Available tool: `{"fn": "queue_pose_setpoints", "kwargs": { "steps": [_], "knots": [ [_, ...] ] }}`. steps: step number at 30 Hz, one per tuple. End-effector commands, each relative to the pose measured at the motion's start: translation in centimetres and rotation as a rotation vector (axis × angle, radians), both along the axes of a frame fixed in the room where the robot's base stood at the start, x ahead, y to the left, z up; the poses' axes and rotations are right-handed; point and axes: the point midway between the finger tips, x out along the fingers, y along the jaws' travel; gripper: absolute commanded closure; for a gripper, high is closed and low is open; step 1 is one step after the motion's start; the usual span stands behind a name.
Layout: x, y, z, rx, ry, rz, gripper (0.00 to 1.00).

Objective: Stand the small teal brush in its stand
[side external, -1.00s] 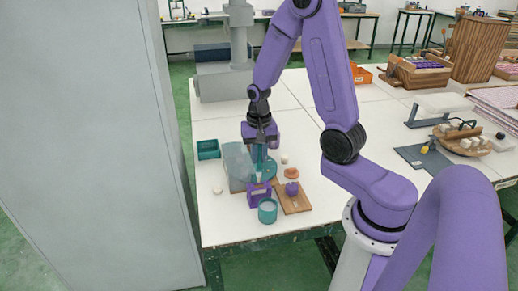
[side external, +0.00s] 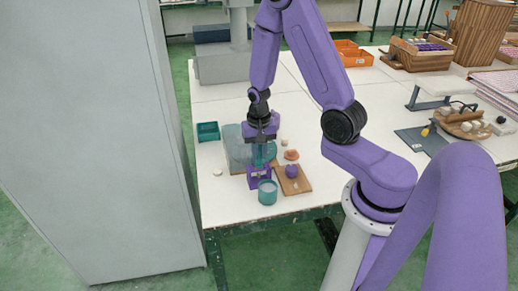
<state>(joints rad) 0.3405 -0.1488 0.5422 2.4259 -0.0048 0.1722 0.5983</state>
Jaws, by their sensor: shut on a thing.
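My gripper (side external: 261,138) points straight down over the front left of the white table. It is shut on the small teal brush (side external: 259,155), which hangs upright below the fingers. The purple stand (side external: 259,180) is directly below. The brush's lower end meets the stand's top in this view. I cannot tell whether it is inside the stand or just above or behind it.
A teal cup (side external: 267,194) stands just in front of the stand. A wooden board (side external: 303,185) with a purple object (side external: 291,171) lies to the right. A teal tray (side external: 208,131) is at left. A tall grey cabinet (side external: 90,140) borders the table's left.

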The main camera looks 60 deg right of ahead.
Motion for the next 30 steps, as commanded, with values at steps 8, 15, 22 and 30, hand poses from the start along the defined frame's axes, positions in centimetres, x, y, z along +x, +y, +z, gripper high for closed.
{"fn": "queue_pose_setpoints", "kwargs": {
  "steps": [8, 15, 22, 30],
  "knots": [
    [0.01, 0.0, -0.04, 0.0, 0.0, 0.0, 1.0],
    [-0.01, 0.01, -0.2, 0.0, 0.0, 0.0, 1.0],
    [-0.02, 0.01, -0.28, 0.0, 0.0, 0.0, 1.0],
    [-0.01, 0.0, -0.27, 0.0, 0.0, 0.0, 0.53]
  ]
}}
